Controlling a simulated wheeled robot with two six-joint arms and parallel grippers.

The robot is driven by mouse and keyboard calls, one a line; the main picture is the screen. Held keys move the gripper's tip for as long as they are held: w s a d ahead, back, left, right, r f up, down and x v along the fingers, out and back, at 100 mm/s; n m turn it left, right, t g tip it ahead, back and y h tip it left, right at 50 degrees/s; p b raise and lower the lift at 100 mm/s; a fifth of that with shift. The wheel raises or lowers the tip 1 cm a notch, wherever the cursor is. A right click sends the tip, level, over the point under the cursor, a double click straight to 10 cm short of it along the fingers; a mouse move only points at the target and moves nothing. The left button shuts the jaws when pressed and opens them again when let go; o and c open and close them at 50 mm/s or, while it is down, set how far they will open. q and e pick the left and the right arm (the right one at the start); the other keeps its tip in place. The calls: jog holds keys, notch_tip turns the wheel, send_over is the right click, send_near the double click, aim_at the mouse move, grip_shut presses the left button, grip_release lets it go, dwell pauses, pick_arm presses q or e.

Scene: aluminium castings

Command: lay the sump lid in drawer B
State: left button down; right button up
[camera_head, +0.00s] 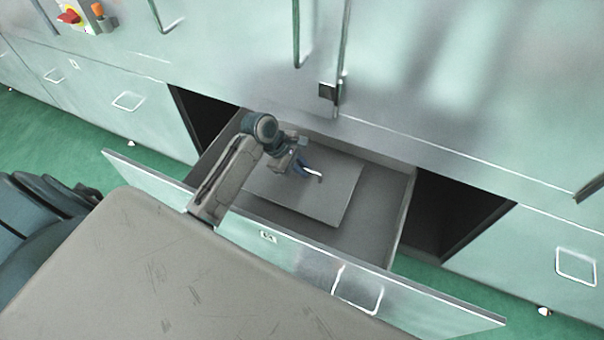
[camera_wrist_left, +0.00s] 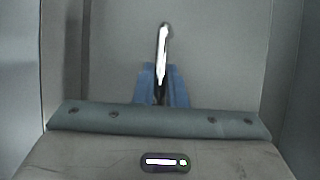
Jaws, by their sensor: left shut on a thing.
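The sump lid is a flat grey plate (camera_head: 335,197) with a thin upright handle, inside the open drawer (camera_head: 408,205). The drawer's front has a small label (camera_head: 267,237) that is too blurred to read surely. My left gripper (camera_head: 302,169) reaches into the drawer over the lid and is shut on the lid's handle. In the left wrist view the blue fingers (camera_wrist_left: 160,90) close on the bright handle (camera_wrist_left: 163,50), with the plate (camera_wrist_left: 215,60) behind. The plate looks about level; I cannot tell whether it touches the drawer floor. My right gripper is not in view.
Dark open bays (camera_head: 452,212) lie on both sides of the drawer. The green cabinet face (camera_head: 420,85) with vertical handles rises behind it. Closed drawers stand at far left and right. A red switch (camera_head: 69,17) is at the upper left. The drawer's right part is bare.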

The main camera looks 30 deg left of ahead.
pick_arm(q)
jog(key=shift+f, duration=1.7)
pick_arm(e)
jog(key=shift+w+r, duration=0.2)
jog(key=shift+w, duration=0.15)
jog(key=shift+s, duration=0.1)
pick_arm(q)
jog(key=shift+f, duration=0.45)
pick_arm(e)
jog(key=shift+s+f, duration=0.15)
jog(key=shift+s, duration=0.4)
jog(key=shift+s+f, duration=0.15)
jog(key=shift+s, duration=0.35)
pick_arm(q)
jog(key=shift+f+p, duration=0.15)
jog(key=shift+p, duration=0.15)
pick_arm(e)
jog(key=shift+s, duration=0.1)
pick_arm(q)
jog(key=c, duration=1.5)
grip_release()
jog(key=shift+c, duration=0.2)
jog(key=shift+o, duration=0.2)
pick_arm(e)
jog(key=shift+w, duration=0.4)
